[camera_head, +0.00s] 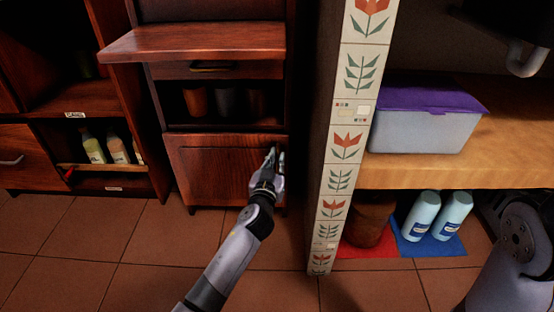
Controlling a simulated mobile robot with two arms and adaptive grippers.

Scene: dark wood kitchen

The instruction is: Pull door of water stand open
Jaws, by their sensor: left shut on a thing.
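The water stand (215,45) is a dark reddish wooden cabinet left of the tiled pillar. Its door (215,165) is the lower wooden panel, which looks closed. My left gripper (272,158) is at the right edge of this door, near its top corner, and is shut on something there. The part it grips, likely the door's handle, is hidden behind the fingers.
A flower-tiled pillar (345,150) stands close to the right of the water stand. Beyond it, a wooden shelf (480,150) holds a purple-lidded box (425,130), with blue bottles (422,215) below. Shelves with bottles (93,147) stand at left. The tiled floor (140,255) before the door is clear.

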